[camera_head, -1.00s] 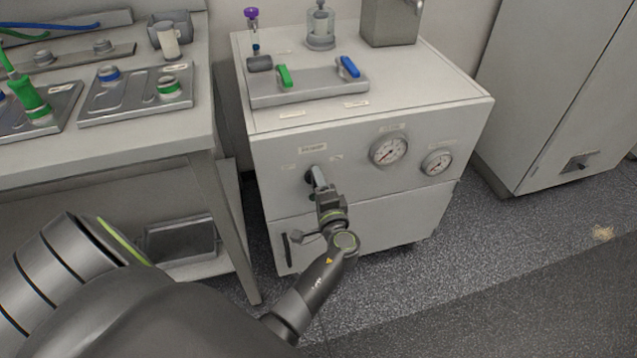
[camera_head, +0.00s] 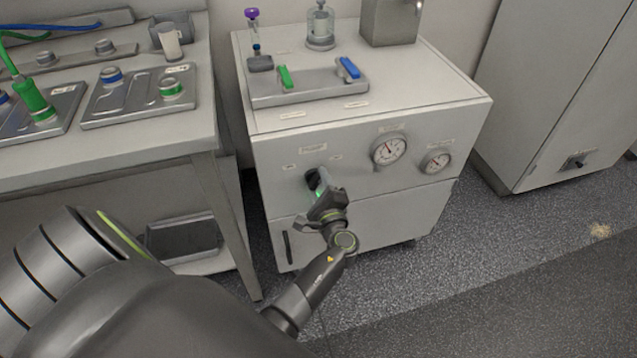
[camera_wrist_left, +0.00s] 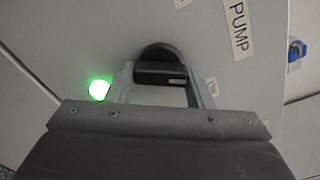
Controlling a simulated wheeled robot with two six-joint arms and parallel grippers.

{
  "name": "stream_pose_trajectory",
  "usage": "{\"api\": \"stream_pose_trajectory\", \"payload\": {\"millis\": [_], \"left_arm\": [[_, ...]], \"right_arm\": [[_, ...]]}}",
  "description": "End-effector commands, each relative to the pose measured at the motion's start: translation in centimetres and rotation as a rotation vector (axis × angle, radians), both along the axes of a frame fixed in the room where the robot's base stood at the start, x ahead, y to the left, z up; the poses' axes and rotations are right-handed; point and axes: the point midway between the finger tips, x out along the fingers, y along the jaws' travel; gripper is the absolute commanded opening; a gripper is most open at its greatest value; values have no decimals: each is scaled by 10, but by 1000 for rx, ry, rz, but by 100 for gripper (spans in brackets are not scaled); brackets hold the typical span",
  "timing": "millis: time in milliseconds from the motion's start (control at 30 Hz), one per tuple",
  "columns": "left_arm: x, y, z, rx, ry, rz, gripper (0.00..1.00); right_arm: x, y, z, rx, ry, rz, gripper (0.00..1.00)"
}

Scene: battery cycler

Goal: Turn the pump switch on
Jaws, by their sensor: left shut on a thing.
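The pump switch (camera_head: 312,178) is a dark knob on the front panel of the white cabinet. In the left wrist view the black knob (camera_wrist_left: 160,74) lies between the two fingers of my left gripper (camera_wrist_left: 162,88), which is shut on it. The gripper (camera_head: 320,190) is rolled to a tilt in the head view and partly hides the knob. A green light (camera_wrist_left: 99,90) glows beside the knob, next to the left finger, and shows small in the head view. The "PUMP" label (camera_wrist_left: 240,28) is tilted in the wrist view. My right gripper is not in view.
Two round gauges (camera_head: 389,151) sit right of the switch. The cabinet top (camera_head: 420,90) carries a plate with green and blue handles, a glass bottle and a metal box. A workbench (camera_head: 160,145) stands close on the left.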

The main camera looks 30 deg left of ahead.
Motion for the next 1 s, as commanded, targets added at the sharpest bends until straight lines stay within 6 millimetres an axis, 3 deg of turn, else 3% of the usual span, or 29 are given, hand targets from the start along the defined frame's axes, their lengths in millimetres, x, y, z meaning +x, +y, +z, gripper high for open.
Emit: {"api": "stream_pose_trajectory", "payload": {"millis": [400,433,567,1000], "left_arm": [[0,0,0,7,7,-1,24],[0,0,0,7,7,-1,51],[0,0,0,6,6,-1,68],[1,3,0,5,5,-1,69]], "right_arm": [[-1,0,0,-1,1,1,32],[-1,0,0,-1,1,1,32],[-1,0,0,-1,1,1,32],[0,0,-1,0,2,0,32]]}}
